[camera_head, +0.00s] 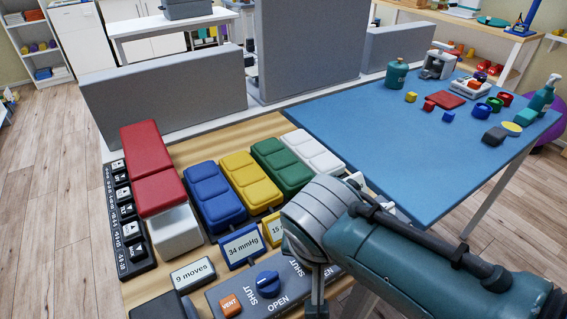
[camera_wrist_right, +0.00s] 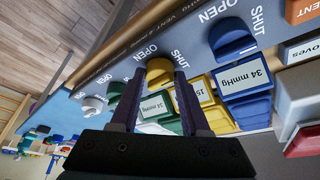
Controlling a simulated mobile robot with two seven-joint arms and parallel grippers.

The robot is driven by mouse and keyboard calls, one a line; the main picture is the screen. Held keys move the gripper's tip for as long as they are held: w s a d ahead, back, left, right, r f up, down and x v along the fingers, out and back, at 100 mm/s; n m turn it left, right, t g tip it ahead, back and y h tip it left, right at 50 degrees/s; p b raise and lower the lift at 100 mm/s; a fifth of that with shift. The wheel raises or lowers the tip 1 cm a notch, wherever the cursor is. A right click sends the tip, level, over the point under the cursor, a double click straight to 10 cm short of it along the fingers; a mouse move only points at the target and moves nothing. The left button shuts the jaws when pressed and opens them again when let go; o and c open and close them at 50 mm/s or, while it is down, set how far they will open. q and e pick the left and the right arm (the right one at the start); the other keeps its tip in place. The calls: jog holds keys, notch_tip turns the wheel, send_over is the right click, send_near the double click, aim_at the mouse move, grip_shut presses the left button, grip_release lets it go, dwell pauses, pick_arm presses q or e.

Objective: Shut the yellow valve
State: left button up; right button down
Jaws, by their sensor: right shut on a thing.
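The yellow valve (camera_wrist_right: 160,66) is a round knob on the grey panel (camera_wrist_right: 115,72), seen in the right wrist view with OPEN and SHUT printed beside it. My right gripper (camera_wrist_right: 159,77) is shut on this knob, one finger on each side. I cannot tell which way the knob is turned. In the head view my right arm hides the yellow valve. The yellow cushion (camera_head: 250,180) stands behind the panel, with its partly hidden sign (camera_head: 275,230) starting with 15. My left gripper is not in view.
The blue valve (camera_head: 265,283) and orange vent button (camera_head: 230,305) sit on the panel close by. In the right wrist view a white valve (camera_wrist_right: 92,104) is farther along. Blue (camera_head: 213,195), green (camera_head: 281,165) and red (camera_head: 155,187) cushions stand behind. A blue table (camera_head: 350,130) is at right.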

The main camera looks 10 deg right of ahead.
jog(key=shift+m, duration=0.4)
jog(key=shift+c, duration=1.9)
grip_release()
jog(key=shift+r, duration=0.1)
jog(key=shift+a+r, duration=0.1)
jog(key=shift+r, duration=0.25)
jog(key=p+v, duration=0.5)
jog(key=v, duration=0.4)
jog(key=shift+s+a, duration=0.1)
jog(key=shift+a, duration=0.05)
